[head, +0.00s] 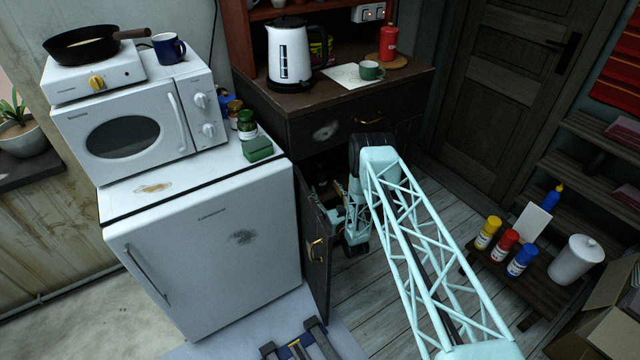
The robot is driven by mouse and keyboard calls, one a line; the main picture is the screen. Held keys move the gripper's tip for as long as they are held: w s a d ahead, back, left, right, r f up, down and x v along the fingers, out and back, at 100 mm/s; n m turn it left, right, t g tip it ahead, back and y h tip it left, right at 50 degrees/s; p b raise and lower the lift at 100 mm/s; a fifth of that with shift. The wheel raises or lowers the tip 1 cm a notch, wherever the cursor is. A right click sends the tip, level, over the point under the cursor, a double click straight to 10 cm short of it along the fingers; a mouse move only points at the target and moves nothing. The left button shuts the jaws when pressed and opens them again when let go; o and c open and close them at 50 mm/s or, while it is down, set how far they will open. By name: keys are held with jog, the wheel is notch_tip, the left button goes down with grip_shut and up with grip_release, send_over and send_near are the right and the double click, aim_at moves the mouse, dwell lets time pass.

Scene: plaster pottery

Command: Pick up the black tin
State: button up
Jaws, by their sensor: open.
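My gripper (338,202) is open at the front of the low cupboard under the dark counter, beside its open door. My own arm partly covers it. A small dark object (321,181) stands in the shadowed cupboard just left of the gripper; I cannot tell whether it is the black tin. A dark container with yellow and green markings (321,48) stands on the counter, partly hidden behind the kettle. I cannot identify the black tin with certainty in this view.
The cupboard door (314,245) hangs open left of my gripper, next to the white fridge (210,255). A low bench (545,280) with paint bottles stands right.

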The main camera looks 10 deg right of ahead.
aim_at(322, 186)
jog(key=shift+w+a, duration=0.1)
jog(key=shift+w, duration=0.4)
jog(key=shift+w+a+f+b, duration=0.15)
jog(key=shift+w+b, duration=0.1)
jog(key=shift+w, duration=0.3)
jog(key=shift+w+a+r+b, duration=0.15)
jog(key=shift+w+b, duration=0.15)
jog(key=shift+w, duration=0.25)
jog(key=shift+w+a+f+b, duration=0.15)
jog(key=shift+w+b, duration=0.1)
jog(key=shift+w, duration=0.3)
jog(key=shift+w+a, duration=0.1)
jog(key=shift+w, duration=0.75)
jog(key=shift+c, duration=0.2)
jog(key=c, duration=1)
jog(key=shift+r, duration=0.25)
